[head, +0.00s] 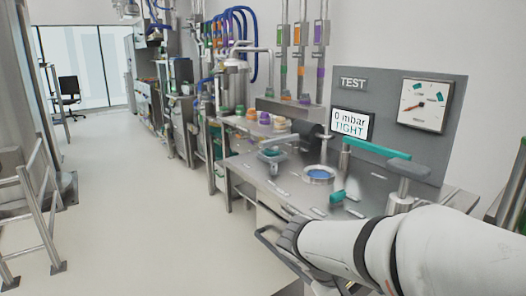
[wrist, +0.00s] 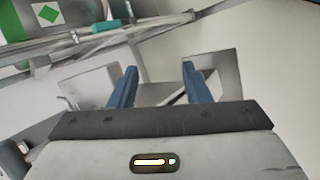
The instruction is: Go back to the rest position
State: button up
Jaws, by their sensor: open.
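My gripper (wrist: 158,68) shows in the wrist view with its two blue fingers wide apart. It is open, with nothing between the fingers. Behind the fingers lie pale flat surfaces and a grey frame that I cannot name for sure. In the head view my white arm reaches in from the lower right, low in front of the steel bench (head: 262,180). The gripper's fingers cannot be made out there.
The bench carries a teal-handled lever (head: 375,148), a round port with a blue centre (head: 319,174) and a TEST panel (head: 440,150) with a gauge (head: 425,104). A metal railing (head: 40,215) stands at left. The floor (head: 125,220) between is clear.

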jog(key=s+a+r+m+y+p, duration=0.1)
jog(key=s+r+y+p, duration=0.1)
jog(key=r+p, duration=0.3)
jog(key=s+a+r+m+t+y+p, duration=0.1)
jog(key=s+a+r+y+p, duration=0.1)
jog(key=r+p, duration=0.3)
jog(key=s+a+r+m+y+p, duration=0.1)
jog(key=s+r+y+p, duration=0.1)
jog(key=r+y+p, duration=0.2)
notch_tip(320, 180, up, 2)
jog(key=shift+s+a+p, duration=0.15)
jog(key=shift+a+p, duration=0.2)
jog(key=shift+p, duration=0.5)
jog(key=shift+s, duration=0.1)
dwell(1.1)
